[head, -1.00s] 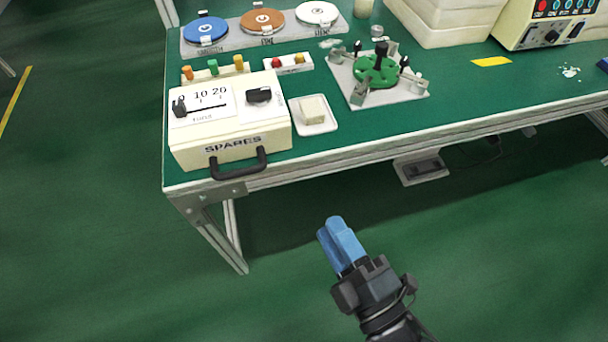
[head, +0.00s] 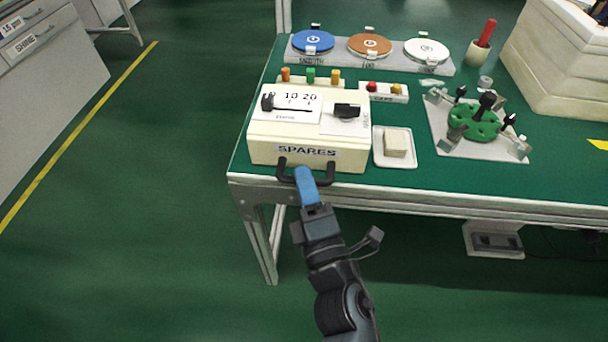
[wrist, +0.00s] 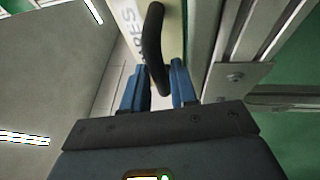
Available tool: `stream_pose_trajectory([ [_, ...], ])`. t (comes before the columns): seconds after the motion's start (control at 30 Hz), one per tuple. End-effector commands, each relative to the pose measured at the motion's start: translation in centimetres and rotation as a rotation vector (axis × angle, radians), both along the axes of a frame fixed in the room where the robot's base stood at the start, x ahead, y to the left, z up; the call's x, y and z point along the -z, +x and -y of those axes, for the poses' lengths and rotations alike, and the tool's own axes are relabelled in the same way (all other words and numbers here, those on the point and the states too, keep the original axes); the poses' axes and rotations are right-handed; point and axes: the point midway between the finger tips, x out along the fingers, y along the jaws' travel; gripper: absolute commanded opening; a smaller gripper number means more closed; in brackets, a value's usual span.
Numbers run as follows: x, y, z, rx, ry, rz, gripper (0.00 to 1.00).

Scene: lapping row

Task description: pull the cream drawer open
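The cream drawer (head: 264,153), labelled SPARES, is the front of a cream box at the table's left front corner. It looks shut, with no gap showing. Its dark bow handle (head: 281,172) sticks out from the front. My gripper (head: 304,172) has blue fingers and is at the middle of the handle, hiding part of it. In the wrist view my gripper (wrist: 158,68) has its fingers apart, with the dark handle (wrist: 152,35) reaching between the tips. I cannot tell whether either finger touches it.
A slider and a dark knob (head: 346,111) sit on the box top. A white dish with a pale block (head: 395,143) stands close to its right. A green fixture (head: 474,124) is farther right. The table's front edge (head: 420,198) runs below the drawer. The floor in front is clear.

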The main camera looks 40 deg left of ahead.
Motion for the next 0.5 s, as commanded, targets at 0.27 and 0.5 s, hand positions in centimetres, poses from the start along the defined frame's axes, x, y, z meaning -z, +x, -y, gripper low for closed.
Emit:
stream_pose_trajectory([
  [0.27, -0.22, 0.74, -1.01, 0.001, 0.001, -0.002, 0.27],
  [0.5, -0.20, 0.73, -0.98, 0.001, 0.001, -0.002, 0.22],
])
